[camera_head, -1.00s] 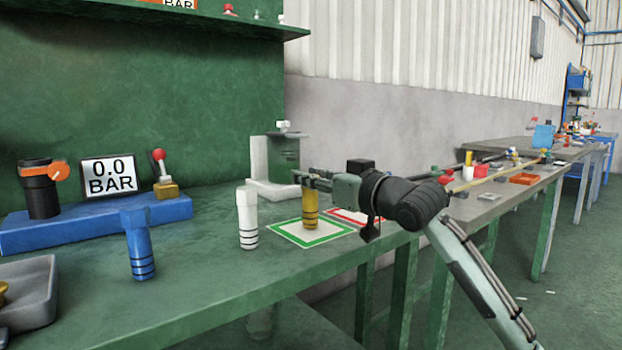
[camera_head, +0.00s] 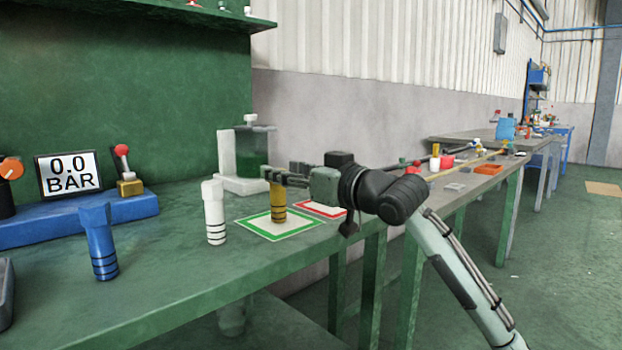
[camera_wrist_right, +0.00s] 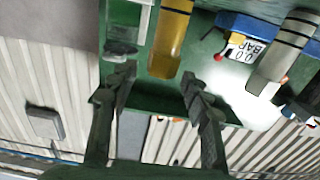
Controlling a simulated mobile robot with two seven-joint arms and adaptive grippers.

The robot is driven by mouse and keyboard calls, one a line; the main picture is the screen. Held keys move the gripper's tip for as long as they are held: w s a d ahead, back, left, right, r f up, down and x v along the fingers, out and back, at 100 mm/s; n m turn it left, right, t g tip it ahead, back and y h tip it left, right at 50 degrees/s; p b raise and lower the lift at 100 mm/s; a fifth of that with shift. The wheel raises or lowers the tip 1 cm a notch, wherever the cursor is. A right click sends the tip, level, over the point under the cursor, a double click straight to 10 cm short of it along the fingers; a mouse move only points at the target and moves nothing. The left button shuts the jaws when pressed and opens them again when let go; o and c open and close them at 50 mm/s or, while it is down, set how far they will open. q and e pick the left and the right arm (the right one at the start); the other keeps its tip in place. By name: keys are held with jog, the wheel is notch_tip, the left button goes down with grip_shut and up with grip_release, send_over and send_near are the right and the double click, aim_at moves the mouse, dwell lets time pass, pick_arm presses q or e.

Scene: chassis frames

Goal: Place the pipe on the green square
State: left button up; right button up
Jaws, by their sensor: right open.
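A yellow pipe (camera_head: 278,208) with dark bands near its base stands upright inside the green-bordered square (camera_head: 262,236) on the green bench. My right gripper (camera_head: 270,175) is at the pipe's upper end. In the right wrist view, my right gripper (camera_wrist_right: 160,72) has its fingers spread apart. The top end of the yellow pipe (camera_wrist_right: 172,42) shows between or just beyond the fingertips, with gaps to both sides. My left gripper is not in view.
A white pipe (camera_head: 214,212) stands just left of the square, and a blue pipe (camera_head: 100,242) farther left. A red-bordered square (camera_head: 318,208) lies to the right. Behind are a white block fixture (camera_head: 232,182) and a pressure display (camera_head: 68,174) on a blue base.

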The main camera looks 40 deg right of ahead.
pick_arm(q)
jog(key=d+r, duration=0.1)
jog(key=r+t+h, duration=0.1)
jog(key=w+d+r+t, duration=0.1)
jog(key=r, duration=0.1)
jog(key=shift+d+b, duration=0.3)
jog(key=shift+b, duration=0.05)
pick_arm(e)
jog(key=s, duration=0.9)
jog(key=shift+s+d, duration=0.25)
jog(key=shift+d, duration=0.1)
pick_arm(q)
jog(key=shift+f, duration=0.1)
